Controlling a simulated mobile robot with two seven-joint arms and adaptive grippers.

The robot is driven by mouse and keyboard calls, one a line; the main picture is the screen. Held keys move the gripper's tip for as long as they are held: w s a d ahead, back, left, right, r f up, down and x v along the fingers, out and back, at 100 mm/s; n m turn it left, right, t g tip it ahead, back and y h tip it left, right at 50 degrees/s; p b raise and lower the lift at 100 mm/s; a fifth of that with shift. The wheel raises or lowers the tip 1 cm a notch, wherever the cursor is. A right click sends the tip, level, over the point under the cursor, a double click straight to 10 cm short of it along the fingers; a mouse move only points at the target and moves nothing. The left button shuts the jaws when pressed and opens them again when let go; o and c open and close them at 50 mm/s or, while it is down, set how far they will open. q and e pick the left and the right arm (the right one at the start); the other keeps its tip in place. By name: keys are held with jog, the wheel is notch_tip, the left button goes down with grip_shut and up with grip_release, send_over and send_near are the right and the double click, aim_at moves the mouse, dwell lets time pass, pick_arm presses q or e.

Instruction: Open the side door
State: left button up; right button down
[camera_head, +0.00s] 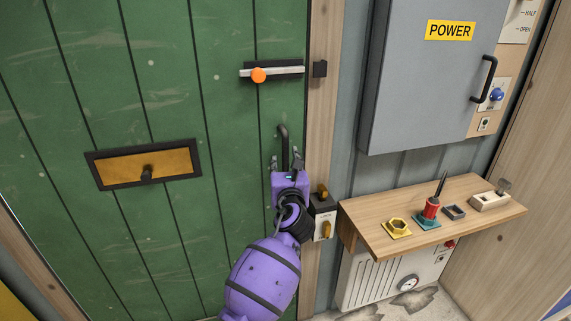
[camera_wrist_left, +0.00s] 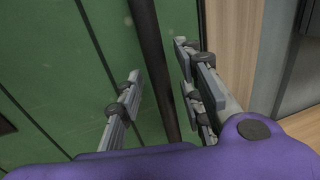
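The green plank door (camera_head: 160,60) fills the left of the head view and looks closed against its wooden frame (camera_head: 322,120). A dark upright handle (camera_head: 283,133) with a curved top is near the door's right edge. A silver bolt (camera_head: 285,70) with an orange knob (camera_head: 258,75) is above it; its right end stops short of the dark catch (camera_head: 320,69) on the frame. My left gripper (camera_head: 287,162) is at the handle. In the left wrist view the handle bar (camera_wrist_left: 158,70) runs between the open fingers (camera_wrist_left: 160,62), nearer the right one. My right gripper is out of view.
A brass letter slot (camera_head: 148,166) is on the door. Further right are a grey POWER cabinet (camera_head: 425,80) and a wooden shelf (camera_head: 465,205) with small parts above a white radiator (camera_head: 375,278).

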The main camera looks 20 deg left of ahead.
pick_arm(q)
grip_shut()
dwell(0.6)
